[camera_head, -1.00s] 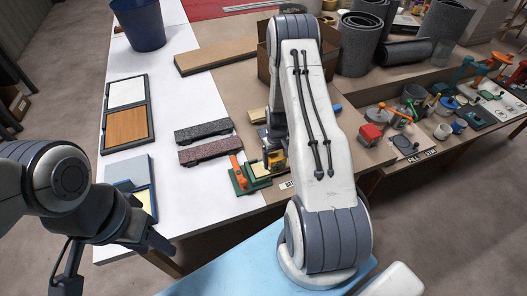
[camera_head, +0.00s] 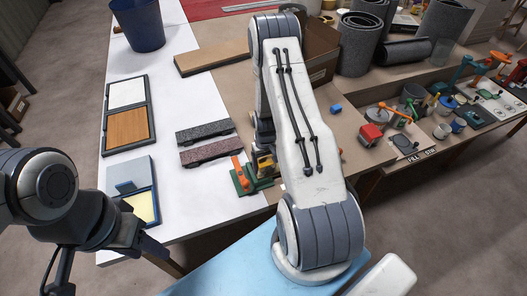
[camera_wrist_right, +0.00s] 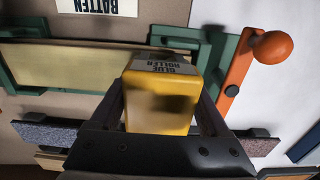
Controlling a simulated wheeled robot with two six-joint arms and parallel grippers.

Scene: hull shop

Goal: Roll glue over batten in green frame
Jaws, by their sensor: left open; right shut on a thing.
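The green frame (camera_head: 243,181) with its orange lever (camera_head: 236,168) lies near the white sheet's right edge; it also shows in the right wrist view (camera_wrist_right: 190,36). There a long pale batten (camera_wrist_right: 60,64) lies in it. My right gripper (camera_wrist_right: 160,95) is shut on the yellow glue roller (camera_wrist_right: 160,105), labelled "GLUE ROLLER", over the frame's lever end. The glue roller (camera_head: 264,163) is partly hidden by my arm in the head view. Whether its underside touches the batten is hidden. My left gripper (camera_head: 153,247) is open and empty at the table's front left.
Two dark speckled strips (camera_head: 205,132) lie left of the frame. Framed panels (camera_head: 127,125) and a grey-yellow tray (camera_head: 135,180) lie further left. A cardboard box (camera_head: 318,55), a blue block (camera_head: 336,108) and a red device (camera_head: 370,135) are right of my arm.

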